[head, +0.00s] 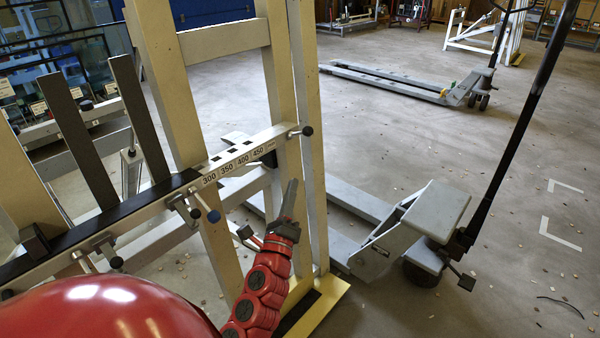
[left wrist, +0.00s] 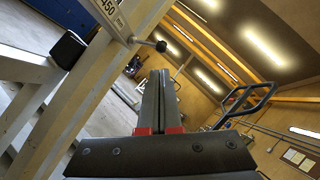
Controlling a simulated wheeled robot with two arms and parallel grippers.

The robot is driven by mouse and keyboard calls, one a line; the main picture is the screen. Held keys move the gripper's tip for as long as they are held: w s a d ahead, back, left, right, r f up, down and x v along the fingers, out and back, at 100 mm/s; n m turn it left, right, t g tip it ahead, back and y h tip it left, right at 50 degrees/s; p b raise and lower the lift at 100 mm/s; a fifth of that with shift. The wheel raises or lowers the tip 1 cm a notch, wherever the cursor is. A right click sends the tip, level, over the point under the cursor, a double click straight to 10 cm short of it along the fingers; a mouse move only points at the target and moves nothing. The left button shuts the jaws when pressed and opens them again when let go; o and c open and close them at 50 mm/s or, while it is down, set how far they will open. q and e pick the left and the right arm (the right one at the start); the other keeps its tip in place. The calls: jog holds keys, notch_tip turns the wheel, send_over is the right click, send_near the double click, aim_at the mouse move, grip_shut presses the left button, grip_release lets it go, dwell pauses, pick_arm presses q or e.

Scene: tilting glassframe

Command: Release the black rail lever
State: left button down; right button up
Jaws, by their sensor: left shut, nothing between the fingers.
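A pale rail with a printed number scale (head: 236,164) crosses the cream wooden frame. A lever with a black knob (head: 307,131) sticks out at the rail's right end; the same knob shows in the left wrist view (left wrist: 161,46). My right gripper is not in view.
Cream uprights (head: 312,150) stand close by my left gripper. A grey pallet truck (head: 425,215) with a tall black handle stands to the right, and another (head: 390,84) is farther back. Open concrete floor with scattered chips lies between and beyond them.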

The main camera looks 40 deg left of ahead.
pick_arm(q)
jog(key=x, duration=1.3)
jog(key=shift+p, duration=0.3)
jog(key=shift+w+d, duration=0.15)
jog(key=r+n+p, duration=0.1)
jog(key=r+n+g+p, duration=0.1)
jog(key=p, duration=0.1)
jog(key=shift+w+a+r+n+y+p, duration=0.1)
jog(key=shift+w+a+n+y+p, duration=0.05)
jog(key=shift+a+n+y+p, duration=0.2)
